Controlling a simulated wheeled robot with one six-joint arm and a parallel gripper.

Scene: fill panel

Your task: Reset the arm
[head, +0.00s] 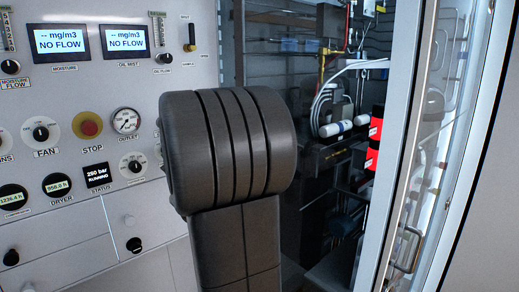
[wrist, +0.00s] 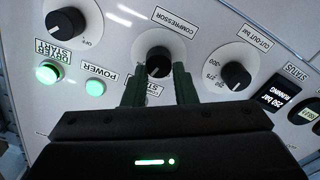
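In the wrist view my gripper (wrist: 158,80) is open, with its two dark green fingers apart and nothing seen held between them. The fingertips are near the black COMPRESSOR knob (wrist: 158,62), which shows in the gap at their tips; I cannot tell whether they touch it. My dark grey arm stands bent in the middle of the head view and hides part of the panel (head: 85,205). My gripper does not show in the head view.
The wrist view shows a CUT-OUT knob (wrist: 235,76), another black knob (wrist: 66,24) and lit green lights (wrist: 48,73). The head view shows a red STOP button (head: 89,127), NO FLOW displays (head: 125,40), and an open-looking bay with a glazed door (head: 425,150) on the right.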

